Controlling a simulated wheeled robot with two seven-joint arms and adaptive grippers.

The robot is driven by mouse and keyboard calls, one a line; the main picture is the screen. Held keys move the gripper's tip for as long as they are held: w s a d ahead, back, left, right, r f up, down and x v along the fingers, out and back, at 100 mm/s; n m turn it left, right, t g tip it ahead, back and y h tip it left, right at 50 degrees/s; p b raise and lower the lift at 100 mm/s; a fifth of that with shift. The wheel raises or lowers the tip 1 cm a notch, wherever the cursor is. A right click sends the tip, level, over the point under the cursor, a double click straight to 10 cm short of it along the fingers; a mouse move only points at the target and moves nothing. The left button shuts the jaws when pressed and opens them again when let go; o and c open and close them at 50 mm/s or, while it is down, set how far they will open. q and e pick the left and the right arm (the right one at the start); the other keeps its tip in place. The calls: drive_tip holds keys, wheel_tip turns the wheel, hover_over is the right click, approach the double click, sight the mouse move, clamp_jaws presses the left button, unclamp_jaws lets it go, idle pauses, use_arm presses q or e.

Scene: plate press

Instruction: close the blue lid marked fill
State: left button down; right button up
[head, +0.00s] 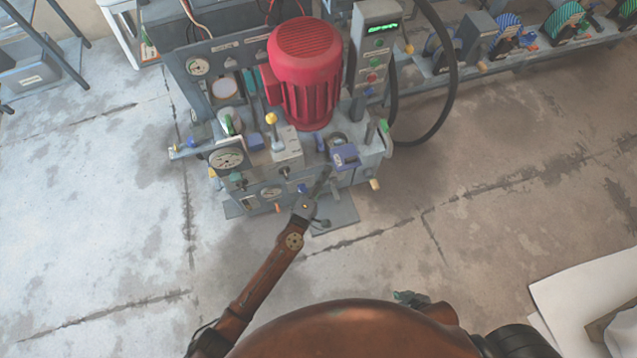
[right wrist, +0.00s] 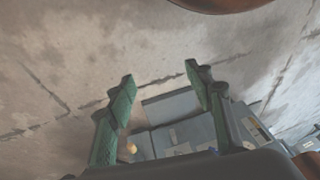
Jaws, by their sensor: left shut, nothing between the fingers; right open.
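A blue lid (head: 345,155) is at the front right of the machine's top, next to a round dark opening (head: 338,140). It looks swung out to the front of the opening; its marking is too small to read. My left gripper (head: 322,180) is shut and empty, low at the machine's front, just below and left of the lid. I cannot tell whether it touches the machine. My right gripper is open and empty, its green fingers apart in the right wrist view (right wrist: 161,88); in the head view only a small part shows near the bottom.
The machine carries a red motor (head: 305,70), gauges (head: 228,160), a yellow-topped lever (head: 271,120) and a control box (head: 374,45) with a green display. A black hose (head: 452,85) loops at its right. Floor in front is clear. A white surface (head: 585,300) is at lower right.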

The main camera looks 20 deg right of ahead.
sight(338, 171)
use_arm(q)
drive_tip(key=d, duration=0.4)
drive_tip(key=shift+w+d, duration=0.2)
drive_tip(key=shift+w, duration=0.1)
